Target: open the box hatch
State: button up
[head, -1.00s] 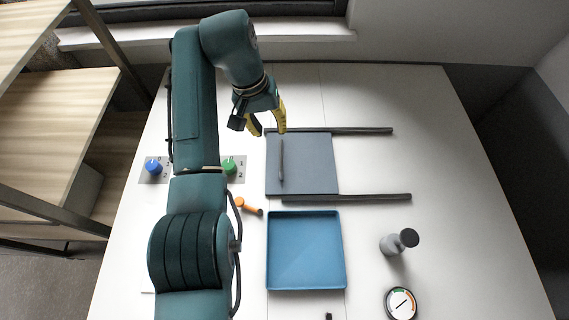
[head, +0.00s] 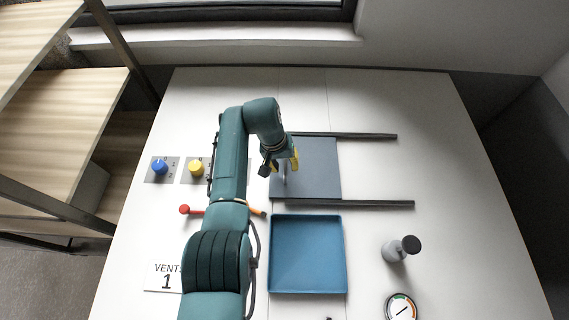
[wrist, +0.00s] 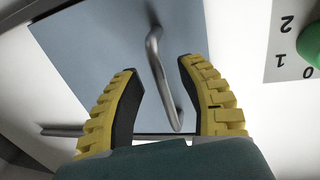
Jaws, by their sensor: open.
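The hatch is a flat grey-blue panel (head: 320,165) lying between two dark rails on the white table. It looks shut, with no gap visible. A grey bar handle stands up from it, partly hidden by my gripper in the head view; the wrist view shows the handle (wrist: 164,84) clearly. My gripper (head: 281,166) is over the left part of the panel. In the wrist view the open yellow fingers (wrist: 157,70) lie on either side of the handle, with space visible between each finger and the bar.
A blue tray (head: 307,252) sits in front of the near rail (head: 350,204). The far rail (head: 350,135) runs behind the panel. Blue (head: 159,167) and yellow (head: 195,168) knobs and a red-tipped lever (head: 185,209) are left. A grey cylinder (head: 395,250) and gauge (head: 401,309) stand right.

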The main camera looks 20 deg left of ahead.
aim_at(335, 173)
grip_shut()
dwell(0.3)
jog(key=w+d+b, duration=0.1)
jog(key=d+b, duration=0.2)
jog(key=d, duration=0.1)
jog(key=w+d+b, duration=0.2)
jog(key=d+b, duration=0.1)
jog(key=d, duration=0.1)
jog(key=w+d+f+b, duration=0.1)
jog(key=w+d+b, duration=0.1)
jog(key=d, duration=0.3)
jog(key=shift+w+d+b, duration=0.1)
jog(key=shift+w+b, duration=0.15)
jog(key=shift+b, duration=0.15)
jog(key=shift+w+d+r, duration=0.1)
jog(key=shift+d+r, duration=0.05)
jog(key=shift+d, duration=0.05)
jog(key=shift+r, duration=0.15)
grip_release()
jog(key=shift+r, duration=0.15)
